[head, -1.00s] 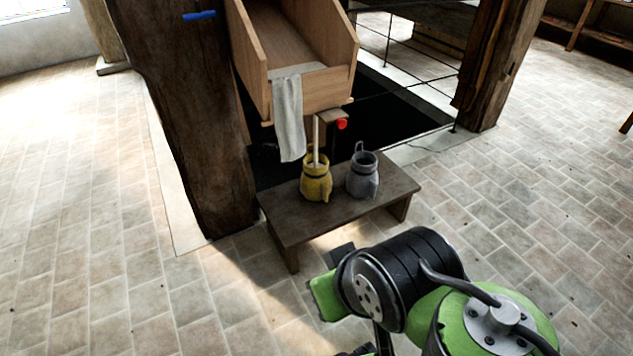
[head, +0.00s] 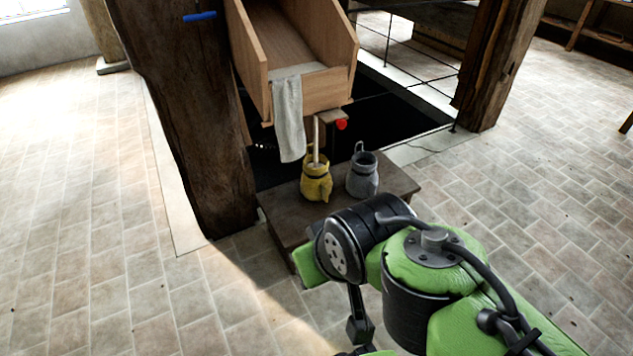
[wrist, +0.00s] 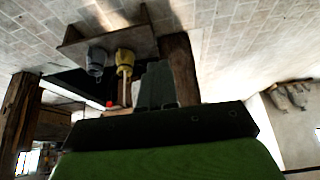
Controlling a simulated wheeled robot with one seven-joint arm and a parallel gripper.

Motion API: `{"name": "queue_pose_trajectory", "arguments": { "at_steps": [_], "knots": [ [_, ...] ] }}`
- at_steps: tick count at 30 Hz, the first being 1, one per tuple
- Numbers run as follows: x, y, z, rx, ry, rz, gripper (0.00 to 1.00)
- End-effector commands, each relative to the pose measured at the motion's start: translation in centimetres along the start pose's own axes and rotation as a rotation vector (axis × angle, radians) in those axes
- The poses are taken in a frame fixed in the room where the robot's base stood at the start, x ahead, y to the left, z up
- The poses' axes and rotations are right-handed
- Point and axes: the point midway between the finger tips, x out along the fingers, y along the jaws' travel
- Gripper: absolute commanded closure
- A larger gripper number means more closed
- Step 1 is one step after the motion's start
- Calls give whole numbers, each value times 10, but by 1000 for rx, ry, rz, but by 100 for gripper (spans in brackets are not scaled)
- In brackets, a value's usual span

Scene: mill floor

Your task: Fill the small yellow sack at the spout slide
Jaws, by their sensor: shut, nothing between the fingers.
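The small yellow sack (head: 317,184) stands upright and open-mouthed on a low wooden bench (head: 283,217), below the wooden chute (head: 318,92). A pale narrow spout (head: 316,142) comes down to its mouth; the fill inside cannot be told. A red knob (head: 341,124), seemingly the slide's, sits under the chute's front, right of the spout. In the wrist view the yellow sack (wrist: 125,60) and red knob (wrist: 109,104) appear upside down. My gripper (wrist: 157,70) is shut and empty there, apart from the sack. In the head view the gripper cannot be made out.
A pale cloth (head: 289,120) hangs over the chute's front. A thick wooden post (head: 190,120) stands left. A dark floor opening (head: 405,110) lies behind. The tiled floor in front is clear.

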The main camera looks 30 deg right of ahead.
Motion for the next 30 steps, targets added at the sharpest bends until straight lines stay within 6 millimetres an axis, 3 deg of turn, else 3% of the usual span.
{"name": "queue_pose_trajectory", "arguments": {
  "at_steps": [9, 17, 30],
  "knots": [
    [14, -1, -24, 0, -1, 0, 100],
    [14, -1, -25, 0, 0, 0, 100],
    [-9, 0, 13, 0, 3, 0, 100]
  ]
}}
